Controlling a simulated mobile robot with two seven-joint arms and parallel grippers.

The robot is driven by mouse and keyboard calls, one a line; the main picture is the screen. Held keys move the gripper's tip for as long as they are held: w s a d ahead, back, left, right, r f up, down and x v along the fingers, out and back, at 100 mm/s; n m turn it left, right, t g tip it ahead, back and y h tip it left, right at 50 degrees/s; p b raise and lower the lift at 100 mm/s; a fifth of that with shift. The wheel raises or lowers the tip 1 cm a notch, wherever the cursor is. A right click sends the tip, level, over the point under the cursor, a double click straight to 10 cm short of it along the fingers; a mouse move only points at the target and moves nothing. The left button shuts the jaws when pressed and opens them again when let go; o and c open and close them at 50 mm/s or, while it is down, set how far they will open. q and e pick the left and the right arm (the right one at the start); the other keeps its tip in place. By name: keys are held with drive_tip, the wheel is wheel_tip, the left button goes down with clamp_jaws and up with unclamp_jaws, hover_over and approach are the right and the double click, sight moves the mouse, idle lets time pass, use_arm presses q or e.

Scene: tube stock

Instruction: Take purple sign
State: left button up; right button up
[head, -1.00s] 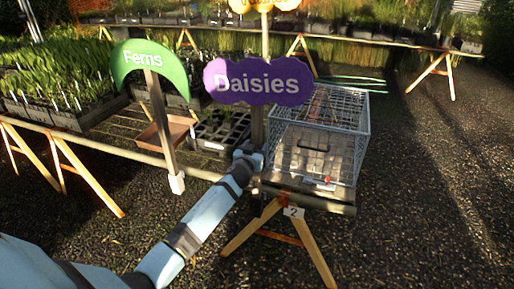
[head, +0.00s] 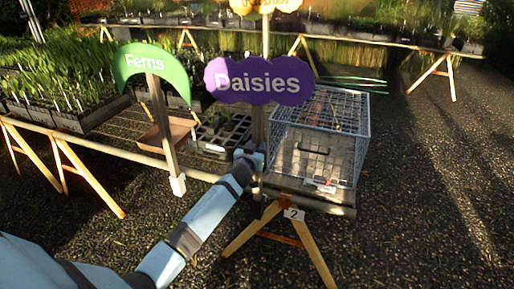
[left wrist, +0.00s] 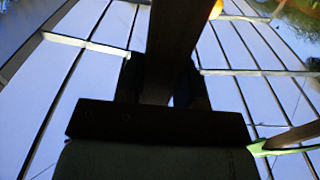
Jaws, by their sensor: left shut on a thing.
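The purple sign (head: 258,82) reads "Daisies" and stands upright in the head view on a brown post (head: 258,127). My left gripper (head: 249,156) is at the lower part of this post, below the sign board. In the left wrist view a dark post (left wrist: 172,50) runs up between the fingers of my left gripper (left wrist: 163,85), which are shut on it. The fingertips are dark and hard to make out. The sign board is not clear in the wrist view. My right gripper is not in view.
A green "Ferns" sign (head: 150,66) on its own post stands left of the purple sign. A yellow sign (head: 266,5) is behind, cut by the top edge. A wire cage (head: 345,140) sits close on the right. Plant trays (head: 75,112) fill the left bench. Gravel lies open at right.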

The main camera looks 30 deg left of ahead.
sight(256, 120)
use_arm(q)
drive_tip(key=shift+r+p, duration=2.7)
drive_tip(key=shift+r, duration=0.85)
wheel_tip(256, 120, up, 2)
drive_tip(key=shift+r+p, duration=0.25)
drive_tip(key=shift+p, duration=0.8)
drive_tip(key=shift+r+p, duration=0.6)
drive_tip(key=shift+r, duration=0.15)
